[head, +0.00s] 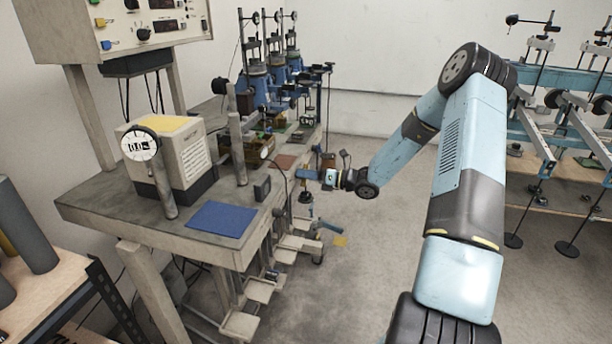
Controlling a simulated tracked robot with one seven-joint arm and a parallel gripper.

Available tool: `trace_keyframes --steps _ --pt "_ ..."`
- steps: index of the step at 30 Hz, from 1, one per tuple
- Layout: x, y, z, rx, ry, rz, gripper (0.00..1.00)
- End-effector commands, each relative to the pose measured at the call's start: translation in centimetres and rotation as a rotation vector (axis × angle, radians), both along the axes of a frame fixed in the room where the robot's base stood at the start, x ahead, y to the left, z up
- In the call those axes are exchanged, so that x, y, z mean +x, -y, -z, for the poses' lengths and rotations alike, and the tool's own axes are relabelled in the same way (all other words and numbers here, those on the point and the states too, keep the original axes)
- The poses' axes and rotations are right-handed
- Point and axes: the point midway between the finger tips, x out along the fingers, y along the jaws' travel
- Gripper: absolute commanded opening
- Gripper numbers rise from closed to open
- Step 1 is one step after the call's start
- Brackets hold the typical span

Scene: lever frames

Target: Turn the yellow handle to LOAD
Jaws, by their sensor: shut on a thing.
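My gripper (328,180) is at the end of my blue and black arm, which reaches left to the right edge of the long grey workbench (120,221). It is small in the head view and points left. It is shut on a small part at the bench's edge, most likely the yellow handle. The handle's own colour and angle cannot be made out behind the gripper. No LOAD marking can be read. A small blue and orange part (305,173) shows just left of the gripper.
A dial gauge (139,144), a beige box (178,150) and a blue mat (221,219) are on the near bench. Blue machines with tall rods (258,85) stand farther back. A rack with levers (560,115) is at right. Grey floor (370,270) lies open between.

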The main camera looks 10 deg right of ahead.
Motion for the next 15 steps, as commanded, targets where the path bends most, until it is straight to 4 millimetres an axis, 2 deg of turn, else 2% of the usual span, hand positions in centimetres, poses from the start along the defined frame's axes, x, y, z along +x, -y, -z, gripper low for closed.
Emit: trace_keyframes --steps 6,15 --pt "0.22 0.16 0.04 0.064 -0.111 0.004 0.0" --pt "0.31 0.22 0.06 0.108 -0.188 0.005 0.0"
